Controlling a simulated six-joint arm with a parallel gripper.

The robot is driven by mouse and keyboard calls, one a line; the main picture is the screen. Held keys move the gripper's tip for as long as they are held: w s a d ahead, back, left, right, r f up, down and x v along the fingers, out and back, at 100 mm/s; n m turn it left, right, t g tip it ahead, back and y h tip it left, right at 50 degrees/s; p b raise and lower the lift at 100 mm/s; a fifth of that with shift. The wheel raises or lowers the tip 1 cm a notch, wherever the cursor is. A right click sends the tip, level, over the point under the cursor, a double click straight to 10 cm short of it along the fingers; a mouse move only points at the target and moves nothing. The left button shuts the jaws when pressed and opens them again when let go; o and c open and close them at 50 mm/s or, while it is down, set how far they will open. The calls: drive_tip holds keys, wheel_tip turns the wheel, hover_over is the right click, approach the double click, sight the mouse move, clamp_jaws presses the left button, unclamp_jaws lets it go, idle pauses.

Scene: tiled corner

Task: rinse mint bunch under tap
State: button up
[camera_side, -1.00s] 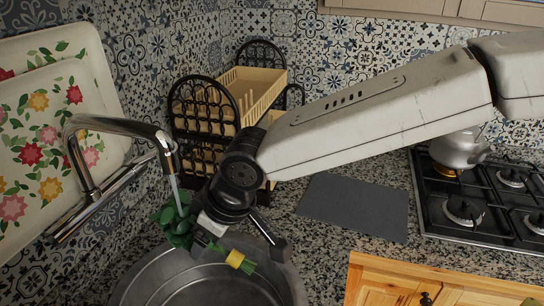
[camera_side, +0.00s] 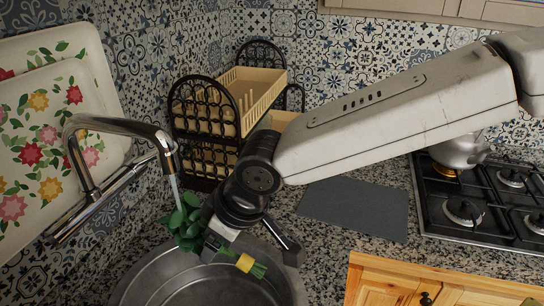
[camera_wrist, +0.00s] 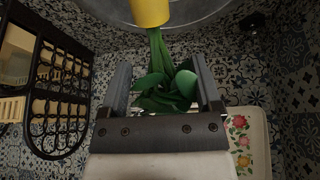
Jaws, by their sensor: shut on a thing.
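The mint bunch is a cluster of green leaves (camera_side: 185,224) with stems tied by a yellow band (camera_side: 245,262). The chrome tap (camera_side: 125,126) is running, and its thin water stream (camera_side: 175,187) meets the leaves at their upper left. My gripper (camera_side: 248,252) is shut on the bunch and holds it tilted over the metal sink (camera_side: 140,285), leaves to the left, stems to the right. In the wrist view, the leaves (camera_wrist: 165,92) show between the fingers, with the yellow band (camera_wrist: 150,12) at the top edge. The exact contact on the stems is hard to see.
A dark rack (camera_side: 205,110) with a beige dish basket (camera_side: 262,92) stands behind the sink. Flowered trays (camera_side: 50,130) lean on the left wall. A grey mat (camera_side: 355,207) lies on the granite counter. A gas stove (camera_side: 480,205) with a kettle (camera_side: 460,150) is at right.

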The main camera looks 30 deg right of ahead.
drive_tip(key=s+d+r, duration=0.3)
drive_tip(key=s+d, duration=0.2)
drive_tip(key=s, duration=0.2)
drive_tip(key=shift+d, duration=0.3)
idle(0.8)
drive_tip(key=shift+d, duration=0.1)
idle(0.4)
